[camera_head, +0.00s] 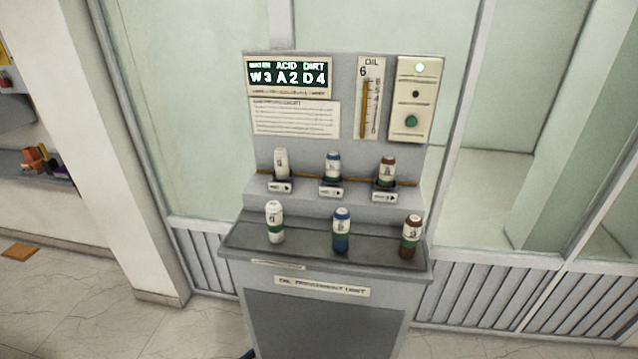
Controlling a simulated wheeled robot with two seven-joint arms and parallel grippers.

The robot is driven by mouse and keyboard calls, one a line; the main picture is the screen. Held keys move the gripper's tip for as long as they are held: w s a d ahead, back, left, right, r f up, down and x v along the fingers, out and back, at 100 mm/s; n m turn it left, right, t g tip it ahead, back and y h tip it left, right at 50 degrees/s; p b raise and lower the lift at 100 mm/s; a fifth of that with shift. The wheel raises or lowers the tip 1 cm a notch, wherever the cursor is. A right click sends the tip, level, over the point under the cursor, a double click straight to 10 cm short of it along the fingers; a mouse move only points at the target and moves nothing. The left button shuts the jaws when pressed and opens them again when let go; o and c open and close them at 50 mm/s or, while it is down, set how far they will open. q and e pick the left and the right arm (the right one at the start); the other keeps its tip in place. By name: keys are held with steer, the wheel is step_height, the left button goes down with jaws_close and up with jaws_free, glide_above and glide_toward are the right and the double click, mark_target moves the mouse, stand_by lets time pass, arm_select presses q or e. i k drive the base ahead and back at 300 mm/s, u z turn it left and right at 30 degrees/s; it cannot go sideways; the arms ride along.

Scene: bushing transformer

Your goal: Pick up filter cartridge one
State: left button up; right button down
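Three filter cartridges stand upright on the front tray (300,248) of a grey cabinet. The left one (274,222) is white with a green band. The middle one (341,229) is blue with a white label and a green band. The right one (411,236) is brown with a white label and a green band. Their label markings are too small to read surely, so I cannot tell which is cartridge one. Similar white (281,164), blue (333,167) and brown (387,170) cartridges sit in holders on the step behind. Neither of my grippers shows.
The cabinet's upright panel carries a lit display (289,77) reading W3 A2 D4, an oil gauge (369,98) and a switch plate (415,100) with a green button. Glazed walls stand behind. Shelves (40,165) are at far left. The floor (70,310) at left is mostly clear.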

mark_target(280, 154)
steer(key=z, duration=0.35)
steer(key=k, duration=0.85)
steer(key=z, duration=1.05)
steer(key=i, duration=1.5)
steer(key=u, duration=0.8)
steer(key=i, duration=0.45)
steer(key=u, duration=0.55)
